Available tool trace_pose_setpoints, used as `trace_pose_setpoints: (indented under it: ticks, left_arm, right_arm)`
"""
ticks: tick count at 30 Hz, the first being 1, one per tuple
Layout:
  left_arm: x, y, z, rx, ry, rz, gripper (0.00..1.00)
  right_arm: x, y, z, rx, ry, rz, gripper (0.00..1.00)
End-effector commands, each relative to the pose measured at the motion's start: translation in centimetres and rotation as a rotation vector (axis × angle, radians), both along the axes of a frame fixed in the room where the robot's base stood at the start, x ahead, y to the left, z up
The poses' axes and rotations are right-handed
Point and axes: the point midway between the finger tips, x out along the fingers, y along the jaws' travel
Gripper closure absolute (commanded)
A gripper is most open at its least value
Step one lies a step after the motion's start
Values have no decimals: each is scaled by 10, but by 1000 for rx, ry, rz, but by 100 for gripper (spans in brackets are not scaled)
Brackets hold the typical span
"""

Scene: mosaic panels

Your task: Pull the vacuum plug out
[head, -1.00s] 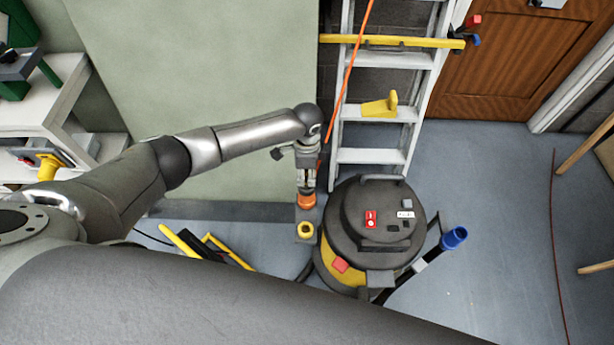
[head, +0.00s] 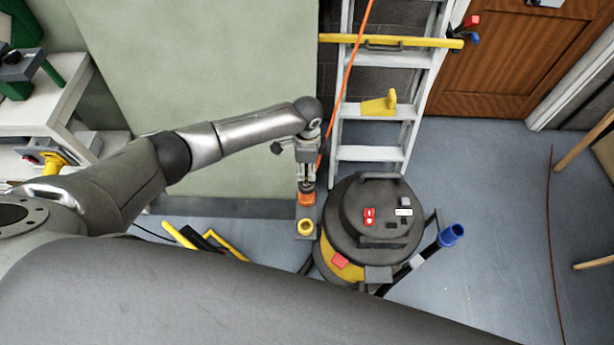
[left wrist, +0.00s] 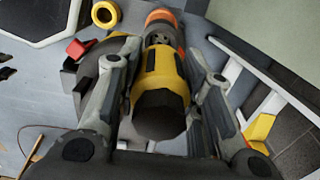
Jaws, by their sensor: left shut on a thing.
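The vacuum (head: 350,195) is a dark drum with a yellow band, standing on the floor right of my left gripper (head: 306,182). My left gripper is shut on the plug, which shows in the left wrist view as a yellow and black body (left wrist: 160,80) between the fingers. An orange collar (head: 306,199) shows just below the fingers in the head view. Below it is a grey block with a yellow ring (head: 305,228), beside the vacuum. I cannot tell whether the plug is still seated in the orange collar. My right gripper is not in view.
An aluminium ladder (head: 372,153) with a yellow level (head: 392,42) leans behind the vacuum. An orange cord (head: 349,70) hangs down past the ladder. A hose end with a blue cuff (head: 451,235) stands at right. The floor further right is mostly clear.

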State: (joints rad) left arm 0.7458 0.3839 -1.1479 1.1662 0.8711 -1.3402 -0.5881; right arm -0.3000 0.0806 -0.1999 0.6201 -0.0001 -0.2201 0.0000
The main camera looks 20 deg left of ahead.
Motion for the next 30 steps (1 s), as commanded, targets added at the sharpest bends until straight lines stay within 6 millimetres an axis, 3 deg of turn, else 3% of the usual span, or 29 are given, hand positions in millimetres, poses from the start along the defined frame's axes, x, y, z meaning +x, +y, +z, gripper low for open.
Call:
trace_pose_setpoints:
  ticks: [30]
  left_arm:
    - [1, 0, 52, 0, -1, -1, 100]
  right_arm:
    - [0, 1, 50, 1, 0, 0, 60]
